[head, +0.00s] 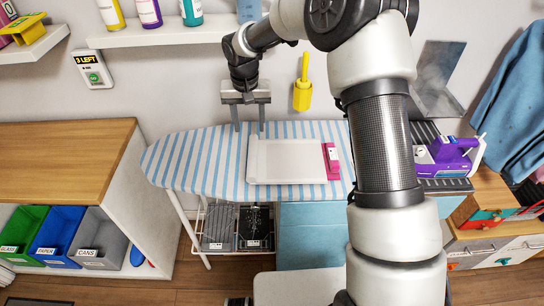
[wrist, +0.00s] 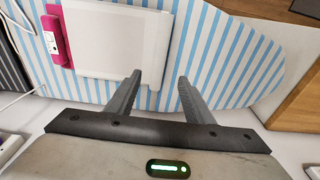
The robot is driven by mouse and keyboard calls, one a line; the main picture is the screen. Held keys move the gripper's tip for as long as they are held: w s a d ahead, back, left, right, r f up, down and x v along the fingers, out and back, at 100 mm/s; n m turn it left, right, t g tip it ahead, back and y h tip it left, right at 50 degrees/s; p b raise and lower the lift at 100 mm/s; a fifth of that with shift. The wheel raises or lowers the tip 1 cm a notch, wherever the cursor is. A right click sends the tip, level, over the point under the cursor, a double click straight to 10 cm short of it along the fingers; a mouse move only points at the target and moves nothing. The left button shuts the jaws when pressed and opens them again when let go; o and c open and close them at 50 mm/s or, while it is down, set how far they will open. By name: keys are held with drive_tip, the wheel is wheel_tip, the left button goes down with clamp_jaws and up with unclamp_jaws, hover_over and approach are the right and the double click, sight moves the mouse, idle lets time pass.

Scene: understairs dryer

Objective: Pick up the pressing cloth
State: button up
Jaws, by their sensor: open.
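A flat white sheet (head: 288,160), which looks like the pressing cloth, lies on the blue-and-white striped ironing board (head: 195,165). It also shows at the top of the wrist view (wrist: 112,32). A pink item with a white label (head: 331,160) lies at its right end, and at its left end in the wrist view (wrist: 57,38). My gripper (head: 249,127) points down by the board's far edge, just beyond the sheet's far left corner.
A purple iron (head: 447,158) rests on a dark ribbed stand right of the board. A yellow holder (head: 302,95) hangs on the wall behind. A wooden-topped cabinet (head: 65,155) stands left, with bins below. The board's left end is bare.

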hover_over(252, 154)
wheel_tip(252, 154, down, 9)
drive_tip(key=shift+s+r, duration=0.1)
drive_tip(key=shift+r, duration=0.05)
drive_tip(key=shift+f+p, duration=0.55)
drive_tip(key=shift+f, duration=2.15)
drive_tip(key=c, duration=1.1)
